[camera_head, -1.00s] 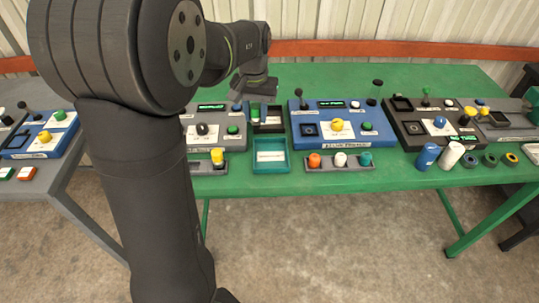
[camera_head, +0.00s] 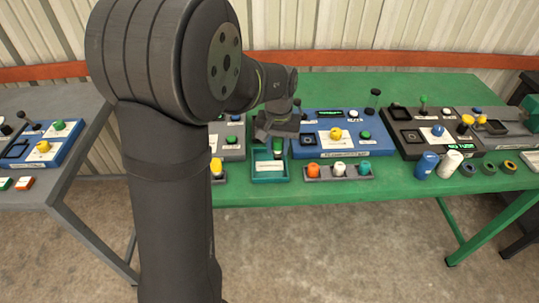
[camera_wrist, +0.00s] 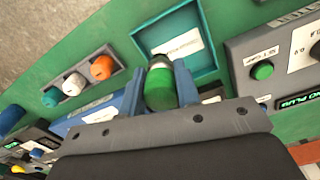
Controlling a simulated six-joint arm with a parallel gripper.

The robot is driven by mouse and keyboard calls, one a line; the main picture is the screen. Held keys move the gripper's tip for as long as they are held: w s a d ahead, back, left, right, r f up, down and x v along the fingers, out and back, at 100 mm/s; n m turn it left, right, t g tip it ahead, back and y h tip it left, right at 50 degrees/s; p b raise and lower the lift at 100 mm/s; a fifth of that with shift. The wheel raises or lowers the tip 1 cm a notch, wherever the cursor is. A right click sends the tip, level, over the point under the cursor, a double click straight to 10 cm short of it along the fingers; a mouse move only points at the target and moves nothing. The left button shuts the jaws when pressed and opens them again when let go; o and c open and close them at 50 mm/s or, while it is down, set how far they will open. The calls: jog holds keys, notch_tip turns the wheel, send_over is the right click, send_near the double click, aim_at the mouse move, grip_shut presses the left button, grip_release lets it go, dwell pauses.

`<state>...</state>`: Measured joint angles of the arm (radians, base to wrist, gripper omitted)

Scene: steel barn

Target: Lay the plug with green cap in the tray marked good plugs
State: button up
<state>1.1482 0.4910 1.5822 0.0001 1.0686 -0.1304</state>
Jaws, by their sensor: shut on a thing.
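The plug with green cap (camera_wrist: 160,92) is held between the two blue fingers of my gripper (camera_wrist: 161,86), its green part toward the camera and a pale end beyond. In the head view the green plug (camera_head: 277,152) hangs under my gripper (camera_head: 277,148), over the rear part of a teal tray (camera_head: 270,181). The tray (camera_wrist: 204,58) also shows in the wrist view, with a white label on its floor, too blurred to read. The plug's far end is partly hidden, so I cannot tell whether it touches the tray.
A grey rack (camera_head: 326,178) with orange, white and teal plugs stands right of the tray. A blue panel (camera_head: 381,147) lies behind it. A yellow plug (camera_head: 217,168) stands at left, partly behind my arm. Green table is free in front of the rack.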

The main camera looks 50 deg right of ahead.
jog(key=w+f, duration=0.2)
jog(key=w, duration=0.1)
jog(key=shift+w, duration=0.1)
jog(key=shift+f, duration=1.95)
jog(key=shift+f, duration=0.1)
jog(key=o, duration=1)
notch_tip(320, 180, up, 12)
jog(key=shift+r, duration=0.1)
